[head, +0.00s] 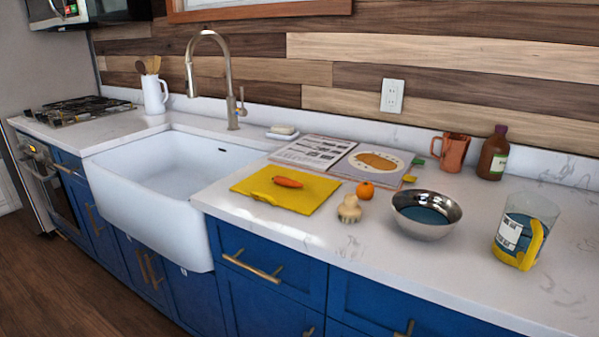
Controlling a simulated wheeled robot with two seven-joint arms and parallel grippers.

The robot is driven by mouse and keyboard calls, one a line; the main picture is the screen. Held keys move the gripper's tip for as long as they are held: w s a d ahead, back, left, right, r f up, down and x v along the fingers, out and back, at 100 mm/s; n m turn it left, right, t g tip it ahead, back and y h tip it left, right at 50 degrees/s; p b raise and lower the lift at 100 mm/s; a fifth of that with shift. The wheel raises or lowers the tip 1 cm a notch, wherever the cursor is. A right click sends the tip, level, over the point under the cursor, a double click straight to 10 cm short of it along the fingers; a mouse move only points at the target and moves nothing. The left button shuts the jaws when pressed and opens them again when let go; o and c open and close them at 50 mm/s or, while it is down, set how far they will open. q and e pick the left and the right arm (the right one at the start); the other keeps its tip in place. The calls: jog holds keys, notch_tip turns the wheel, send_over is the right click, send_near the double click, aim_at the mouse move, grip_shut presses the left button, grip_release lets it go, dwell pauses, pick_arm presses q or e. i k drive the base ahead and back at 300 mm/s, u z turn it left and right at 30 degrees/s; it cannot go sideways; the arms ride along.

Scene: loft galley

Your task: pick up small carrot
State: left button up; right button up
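A small orange carrot (287,182) lies on a yellow cutting board or cloth (300,199) on the white counter, just right of the sink. It lies flat with nothing on top of it. Neither my left nor my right gripper shows in the head view.
The white sink (180,165) is left of the yellow board. An open book (345,158) lies behind it. An orange fruit (365,190), a brush (349,209), a metal bowl (426,214) and a clear jug (524,230) stand to the right. The counter's front strip is clear.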

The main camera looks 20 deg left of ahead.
aim_at(280, 181)
jog(key=u, duration=0.6)
jog(key=i, duration=0.75)
jog(key=u, duration=0.85)
